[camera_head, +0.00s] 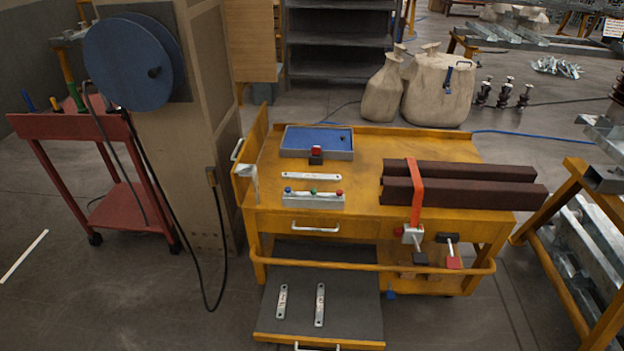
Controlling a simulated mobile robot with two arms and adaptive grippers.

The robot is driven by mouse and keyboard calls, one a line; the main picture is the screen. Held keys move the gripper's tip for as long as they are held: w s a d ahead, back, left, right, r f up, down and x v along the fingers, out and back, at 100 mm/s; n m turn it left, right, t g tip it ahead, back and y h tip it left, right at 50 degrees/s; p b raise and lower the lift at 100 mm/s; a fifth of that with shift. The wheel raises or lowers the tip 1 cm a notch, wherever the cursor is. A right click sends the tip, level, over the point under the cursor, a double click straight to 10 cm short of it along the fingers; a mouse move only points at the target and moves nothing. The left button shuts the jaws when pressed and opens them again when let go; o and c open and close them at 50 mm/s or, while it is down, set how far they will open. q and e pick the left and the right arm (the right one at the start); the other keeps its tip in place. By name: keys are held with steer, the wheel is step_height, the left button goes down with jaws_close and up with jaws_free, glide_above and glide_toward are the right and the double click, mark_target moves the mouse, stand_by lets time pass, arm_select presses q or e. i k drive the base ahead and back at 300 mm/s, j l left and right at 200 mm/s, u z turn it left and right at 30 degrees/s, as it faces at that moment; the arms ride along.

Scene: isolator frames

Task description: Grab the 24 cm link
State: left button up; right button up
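Three flat, pale metal links show. One link (310,176) lies crosswise on the yellow cart's top, between the blue-lined tray and the grey button box. Two more lie lengthwise and apart in the open lower drawer (355,300): a shorter link (282,301) on the left and a longer link (320,305) to its right. Their markings are too small to read, so I cannot tell which is the 24 cm one. Neither of my grippers is in view, and no arm shows near the links.
The blue-lined tray (318,140) and button box (313,199) stand on the cart (370,143). Dark brown beams (460,191) with an orange strap (414,190) overhang its right side. A yellow rail (400,268) crosses the front above the drawer. A red trolley (70,124) stands left.

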mark_target(287, 176)
steer(key=i+l+z, duration=0.25)
steer(key=z, duration=0.25)
steer(key=i+l+z, duration=0.1)
steer(key=i+z, duration=0.2)
steer(key=z, duration=0.15)
